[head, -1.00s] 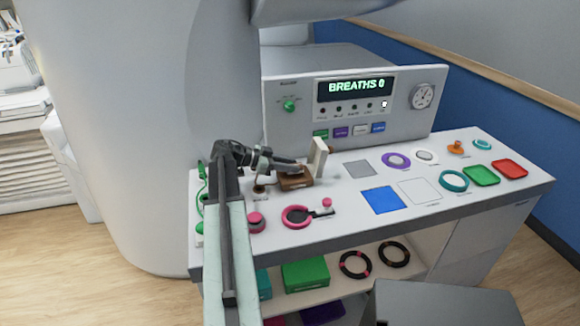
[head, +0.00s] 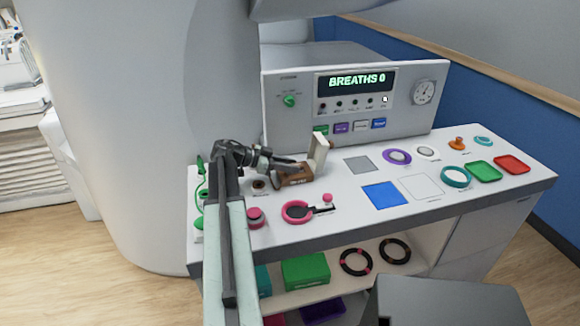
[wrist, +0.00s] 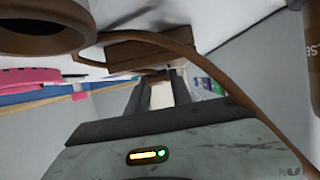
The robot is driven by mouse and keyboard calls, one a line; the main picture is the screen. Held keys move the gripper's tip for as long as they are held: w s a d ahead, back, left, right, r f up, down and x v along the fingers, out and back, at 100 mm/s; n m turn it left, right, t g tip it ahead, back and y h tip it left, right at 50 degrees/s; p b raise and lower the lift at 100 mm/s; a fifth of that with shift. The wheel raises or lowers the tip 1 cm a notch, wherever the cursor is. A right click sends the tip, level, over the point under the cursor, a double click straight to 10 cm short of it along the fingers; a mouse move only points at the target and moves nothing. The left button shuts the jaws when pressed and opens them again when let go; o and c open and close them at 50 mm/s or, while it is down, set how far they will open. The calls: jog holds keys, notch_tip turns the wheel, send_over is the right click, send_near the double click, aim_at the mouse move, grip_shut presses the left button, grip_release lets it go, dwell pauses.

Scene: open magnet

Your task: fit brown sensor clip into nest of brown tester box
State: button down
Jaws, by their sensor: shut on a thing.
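The brown tester box (head: 297,179) sits on the white bench top with white lettering on its front. Its pale lid (head: 318,153) stands open at the right side. My gripper (head: 294,164) reaches in from the left, low over the box; from the head view I cannot tell whether it touches. In the wrist view my gripper (wrist: 158,88) is shut on a small brown piece (wrist: 156,73), seemingly the sensor clip, mostly hidden by the fingers. A brown body (wrist: 132,50) lies just beyond the fingertips. The nest is hidden.
A brown cable (wrist: 225,82) arcs across the wrist view, close to the fingers. A brown ring (wrist: 45,30) is near the camera. A pink ring (head: 296,212) and pink knob (head: 255,216) lie in front. The console (head: 350,105) stands behind; a blue square (head: 383,196) lies right.

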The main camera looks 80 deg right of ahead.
jog(key=c, duration=1.1)
grip_release()
jog(key=shift+o, duration=0.2)
jog(key=p+v, duration=0.3)
jog(key=v, duration=0.3)
jog(key=shift+w+a+r, duration=0.15)
jog(key=shift+w+r, duration=0.15)
jog(key=shift+w+a+r, duration=0.1)
jog(key=shift+w+a, duration=0.15)
jog(key=shift+w, duration=0.2)
